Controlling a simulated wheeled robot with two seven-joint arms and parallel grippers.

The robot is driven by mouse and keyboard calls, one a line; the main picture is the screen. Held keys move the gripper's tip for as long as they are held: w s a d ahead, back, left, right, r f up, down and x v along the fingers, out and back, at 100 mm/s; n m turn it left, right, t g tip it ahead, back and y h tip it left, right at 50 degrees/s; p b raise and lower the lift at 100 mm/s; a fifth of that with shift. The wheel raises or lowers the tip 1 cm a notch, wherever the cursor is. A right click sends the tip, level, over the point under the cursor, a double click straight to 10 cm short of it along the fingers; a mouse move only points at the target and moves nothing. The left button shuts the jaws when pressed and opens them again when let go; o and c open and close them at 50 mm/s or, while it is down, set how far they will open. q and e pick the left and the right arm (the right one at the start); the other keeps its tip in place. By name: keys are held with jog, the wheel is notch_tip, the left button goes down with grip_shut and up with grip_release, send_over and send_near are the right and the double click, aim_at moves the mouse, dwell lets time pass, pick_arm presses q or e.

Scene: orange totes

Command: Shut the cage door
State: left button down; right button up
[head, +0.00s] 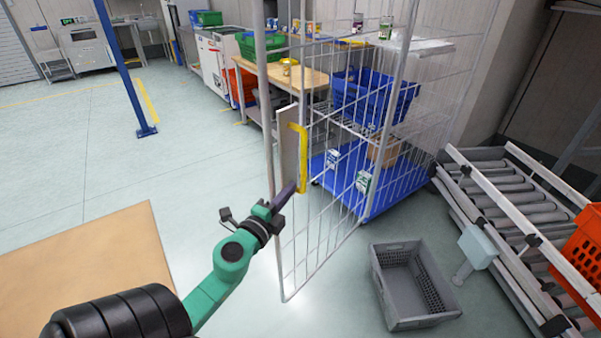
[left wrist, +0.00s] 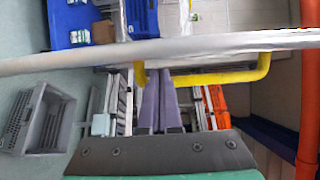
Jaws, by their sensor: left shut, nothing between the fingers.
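The cage door (head: 280,250) is a white wire panel that stands swung open, jutting from the cage toward me. It carries a yellow handle (head: 303,150) beside a light plate. The cage has a blue base (head: 325,178). My left gripper (head: 291,192) is shut and empty at the handle's lower end. In the left wrist view the shut fingers (left wrist: 156,90) reach up to the yellow handle (left wrist: 220,78), and a pale door bar (left wrist: 200,48) crosses beyond their tips. I cannot tell whether they touch the handle. My right gripper is not in view.
A grey crate (head: 385,300) lies on the floor right of the door. A roller conveyor (head: 500,195) with an orange tote (head: 583,245) is at the right. A blue crate (head: 350,95) and cartons are in the cage. Floor at the left is open, beyond a tan surface (head: 95,255).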

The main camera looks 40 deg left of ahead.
pick_arm(q)
jog(key=w+a+p, duration=0.1)
jog(key=w, duration=0.5)
jog(key=shift+f, duration=0.15)
jog(key=shift+a, duration=0.15)
